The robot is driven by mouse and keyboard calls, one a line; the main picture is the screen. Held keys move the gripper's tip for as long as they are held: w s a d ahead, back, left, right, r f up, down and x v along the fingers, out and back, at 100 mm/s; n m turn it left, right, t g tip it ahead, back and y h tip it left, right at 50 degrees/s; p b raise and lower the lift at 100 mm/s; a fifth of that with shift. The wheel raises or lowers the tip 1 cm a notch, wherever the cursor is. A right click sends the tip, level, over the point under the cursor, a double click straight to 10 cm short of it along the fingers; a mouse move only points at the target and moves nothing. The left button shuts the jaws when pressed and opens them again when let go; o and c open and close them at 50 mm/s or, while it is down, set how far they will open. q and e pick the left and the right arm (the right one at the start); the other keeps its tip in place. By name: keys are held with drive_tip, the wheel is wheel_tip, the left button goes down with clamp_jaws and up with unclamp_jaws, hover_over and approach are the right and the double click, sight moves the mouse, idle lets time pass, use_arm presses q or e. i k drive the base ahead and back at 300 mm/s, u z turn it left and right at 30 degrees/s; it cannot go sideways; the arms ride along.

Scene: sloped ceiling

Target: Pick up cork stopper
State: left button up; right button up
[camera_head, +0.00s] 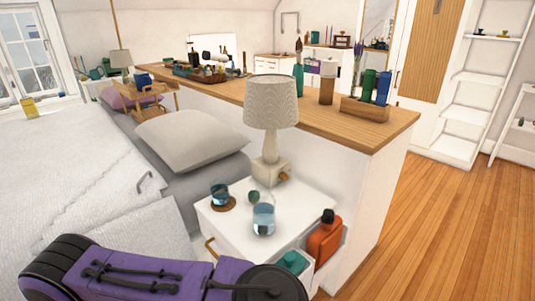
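A small tan-brown piece (284,177) shows at the right side of the lamp's pale base, on the white bedside table (226,231). It may be the cork stopper, but it is too small to tell it from a part of the lamp. No other cork stopper can be made out. My purple and black arm (150,275) comes in from the lower left, in front of the bed and the table. Neither of my grippers shows in the head view.
A lamp (270,105), a blue glass (220,190) on a brown coaster, a clear glass (263,219) and a small green object (254,196) stand close together. An orange bottle (322,242) is beside them, lower right. A wooden counter (375,131) stands behind. Floor (440,230) is clear on the right.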

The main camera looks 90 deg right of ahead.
sight(251, 193)
drive_tip(key=k, duration=0.25)
drive_tip(key=z, duration=1.2)
